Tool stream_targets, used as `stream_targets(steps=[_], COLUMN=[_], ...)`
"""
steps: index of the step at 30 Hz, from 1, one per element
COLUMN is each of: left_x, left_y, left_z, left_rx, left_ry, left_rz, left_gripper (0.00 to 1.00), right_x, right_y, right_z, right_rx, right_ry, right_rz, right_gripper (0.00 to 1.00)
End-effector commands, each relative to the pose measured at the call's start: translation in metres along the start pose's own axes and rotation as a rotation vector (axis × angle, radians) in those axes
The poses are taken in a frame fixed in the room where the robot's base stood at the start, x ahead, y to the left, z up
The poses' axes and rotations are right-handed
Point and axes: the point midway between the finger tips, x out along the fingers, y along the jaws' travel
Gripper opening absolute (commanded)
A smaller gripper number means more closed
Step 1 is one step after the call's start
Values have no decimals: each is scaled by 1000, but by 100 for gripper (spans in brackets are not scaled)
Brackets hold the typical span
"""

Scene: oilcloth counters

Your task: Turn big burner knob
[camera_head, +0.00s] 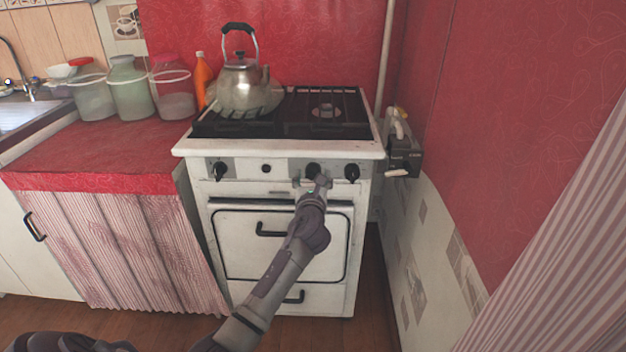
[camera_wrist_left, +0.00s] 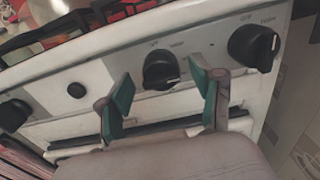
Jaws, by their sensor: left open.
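The white stove (camera_head: 235,190) has a front panel with black knobs. My left gripper (camera_head: 312,180) is at the panel, in front of a middle-right knob (camera_head: 313,170). In the left wrist view my left gripper (camera_wrist_left: 160,100) is open, with a green-padded finger on each side of this black knob (camera_wrist_left: 160,70). I cannot tell if the pads touch it. Another large knob (camera_head: 352,173) is to the right, also in the left wrist view (camera_wrist_left: 254,46). A left knob (camera_head: 220,171) and a small round button (camera_head: 266,169) are further left. My right gripper is not in view.
A metal kettle (camera_head: 240,85) stands on the stove's left burner. The right burner (camera_head: 326,110) is bare. A red-topped counter (camera_head: 95,160) with jars is at the left. A wall (camera_head: 480,130) with a black box (camera_head: 405,158) is close on the right.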

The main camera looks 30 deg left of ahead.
Motion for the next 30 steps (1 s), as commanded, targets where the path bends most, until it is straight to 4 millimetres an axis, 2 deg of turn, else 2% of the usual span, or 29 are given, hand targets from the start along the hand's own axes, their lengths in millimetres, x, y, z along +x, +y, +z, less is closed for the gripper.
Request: stream_targets(steps=[11,21,30], left_x=[6,6,6], left_y=[0,0,0], left_z=[0,0,0], left_rx=[0,0,-32], left_ry=[0,0,0], left_rz=[0,0,0], left_gripper=[66,9,7], right_x=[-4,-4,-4], right_y=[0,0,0], right_z=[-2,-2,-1], right_rx=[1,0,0], right_ry=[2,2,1], right_rz=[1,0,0], right_gripper=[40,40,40])
